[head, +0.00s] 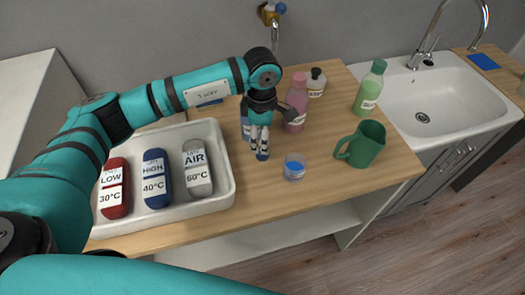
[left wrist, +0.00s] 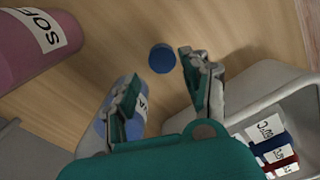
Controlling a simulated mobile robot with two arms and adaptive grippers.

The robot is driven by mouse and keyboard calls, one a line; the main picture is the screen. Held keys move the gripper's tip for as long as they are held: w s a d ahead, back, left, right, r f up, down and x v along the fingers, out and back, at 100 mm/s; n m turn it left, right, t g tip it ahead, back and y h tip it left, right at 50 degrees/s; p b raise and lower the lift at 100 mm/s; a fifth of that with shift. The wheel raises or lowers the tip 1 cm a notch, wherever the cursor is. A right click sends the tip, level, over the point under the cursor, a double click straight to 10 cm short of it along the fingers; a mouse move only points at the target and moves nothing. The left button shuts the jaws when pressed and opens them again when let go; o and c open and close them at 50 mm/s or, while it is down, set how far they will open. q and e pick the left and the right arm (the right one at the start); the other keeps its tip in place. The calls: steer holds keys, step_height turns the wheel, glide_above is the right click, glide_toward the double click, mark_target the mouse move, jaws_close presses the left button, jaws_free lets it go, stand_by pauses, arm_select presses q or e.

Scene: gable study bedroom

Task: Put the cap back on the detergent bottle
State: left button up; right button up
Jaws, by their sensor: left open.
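In the left wrist view the cap (left wrist: 162,58) shows between and slightly beyond the fingertips. My left gripper (head: 259,147) points down, open and empty; its two fingers (left wrist: 160,73) stand apart. My right gripper is not in view.
A pink bottle (head: 297,112) and a white dark-capped bottle (head: 316,84) stand behind. A white tray (head: 222,205) with labelled pieces is left; the sink (head: 450,98) is far right.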

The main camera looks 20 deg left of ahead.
arm_select(q)
steer(key=f+p, duration=0.2)
steer(key=f, duration=0.2)
steer(key=shift+s+f, duration=0.2)
steer(key=shift+f, duration=0.3)
steer(key=shift+d, duration=0.1)
steer(key=c, duration=0.5)
steer(key=shift+w, duration=0.1)
